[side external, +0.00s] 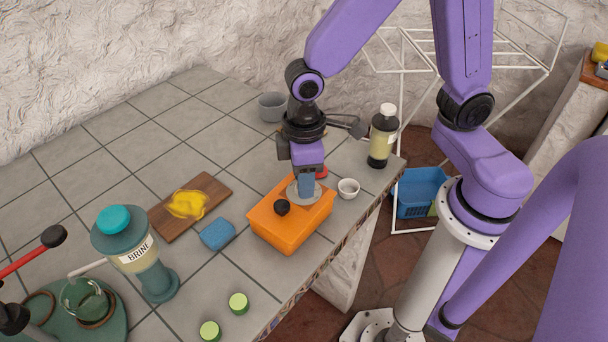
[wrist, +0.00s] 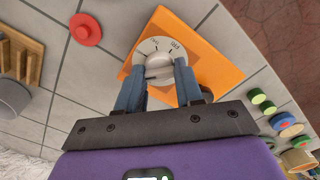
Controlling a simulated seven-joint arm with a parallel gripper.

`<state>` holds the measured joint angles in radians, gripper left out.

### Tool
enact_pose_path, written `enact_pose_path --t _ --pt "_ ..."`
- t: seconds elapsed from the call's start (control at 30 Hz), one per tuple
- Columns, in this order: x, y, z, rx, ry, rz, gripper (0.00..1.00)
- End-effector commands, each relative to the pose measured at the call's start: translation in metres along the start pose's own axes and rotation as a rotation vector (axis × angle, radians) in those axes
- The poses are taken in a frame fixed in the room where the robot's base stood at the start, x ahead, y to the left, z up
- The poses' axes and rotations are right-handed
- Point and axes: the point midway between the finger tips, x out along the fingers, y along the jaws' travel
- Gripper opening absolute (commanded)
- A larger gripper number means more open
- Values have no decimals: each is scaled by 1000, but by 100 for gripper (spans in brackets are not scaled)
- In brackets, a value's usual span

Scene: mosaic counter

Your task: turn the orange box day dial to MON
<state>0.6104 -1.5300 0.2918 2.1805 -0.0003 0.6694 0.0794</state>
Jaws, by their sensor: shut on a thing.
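The orange box (side external: 285,232) sits near the front edge of the tiled counter, and it also shows in the wrist view (wrist: 212,72). On its top is a pale grey round day dial (wrist: 158,48) with a raised grip and dark lettering too small to read surely. My gripper (side external: 305,190) points down over the dial. In the wrist view its blue fingers (wrist: 160,78) are shut on the dial's grip, one on each side. A black knob (side external: 282,207) stands on the box top beside the dial. The fingers hide part of the dial.
A red round thing (wrist: 86,29) and a small white bowl (side external: 348,188) stand close to the box. A blue sponge (side external: 217,234), a wooden board (side external: 190,205), a BRINE dispenser (side external: 138,255) and a dark bottle (side external: 382,138) stand around.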

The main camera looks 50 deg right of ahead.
Motion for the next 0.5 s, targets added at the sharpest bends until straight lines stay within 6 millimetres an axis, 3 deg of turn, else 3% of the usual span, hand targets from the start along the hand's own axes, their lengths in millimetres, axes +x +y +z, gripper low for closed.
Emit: enact_pose_path --t 0.5 --pt "0 0 0 -119 1 0 5"
